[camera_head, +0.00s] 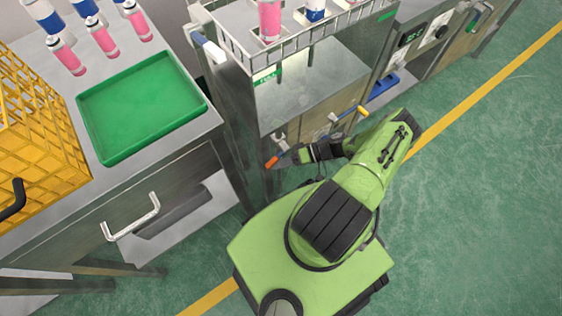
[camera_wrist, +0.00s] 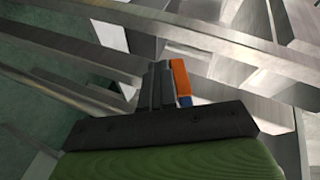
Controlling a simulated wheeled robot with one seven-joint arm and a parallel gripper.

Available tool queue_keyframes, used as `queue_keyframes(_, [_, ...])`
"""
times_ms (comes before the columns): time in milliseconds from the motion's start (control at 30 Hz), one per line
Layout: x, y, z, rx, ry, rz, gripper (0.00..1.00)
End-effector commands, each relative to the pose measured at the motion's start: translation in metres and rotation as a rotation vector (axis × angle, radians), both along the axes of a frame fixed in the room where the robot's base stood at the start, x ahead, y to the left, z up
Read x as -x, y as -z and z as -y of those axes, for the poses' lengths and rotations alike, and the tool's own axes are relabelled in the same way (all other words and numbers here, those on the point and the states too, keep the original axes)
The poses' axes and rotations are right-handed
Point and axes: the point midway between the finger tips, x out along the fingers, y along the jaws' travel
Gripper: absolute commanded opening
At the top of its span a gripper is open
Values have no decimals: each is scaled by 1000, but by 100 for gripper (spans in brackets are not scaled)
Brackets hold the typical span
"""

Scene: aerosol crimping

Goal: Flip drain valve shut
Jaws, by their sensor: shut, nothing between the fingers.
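A small lever with an orange end (camera_head: 272,162) shows low at the front of the steel machine in the head view. In the wrist view its orange part (camera_wrist: 180,76) lies just right of the fingers, with a bit of blue below it. My gripper (camera_head: 284,158) is shut and empty, right beside the orange end; it also shows in the wrist view (camera_wrist: 158,68). I cannot tell whether they touch. A second handle, yellow (camera_head: 360,111), sits further right on the machine. Which handle is the drain valve is not marked, and the valve body is mostly hidden.
Steel machine frame bars (camera_wrist: 85,57) surround my gripper closely. The machine's shelf (camera_head: 318,95) is above the levers. At left stand a green tray (camera_head: 145,105), a yellow crate (camera_head: 40,130) and a drawer handle (camera_head: 132,218). Green floor (camera_head: 480,190) is clear at right.

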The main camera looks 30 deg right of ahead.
Motion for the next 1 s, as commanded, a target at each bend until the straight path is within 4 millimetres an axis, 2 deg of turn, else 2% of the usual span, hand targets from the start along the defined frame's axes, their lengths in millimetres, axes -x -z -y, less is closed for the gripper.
queue_keyframes(500, [0,-9,-5,-222,1,-3,0])
queue_keyframes(1000, [0,-14,-5,-323,1,-8,0])
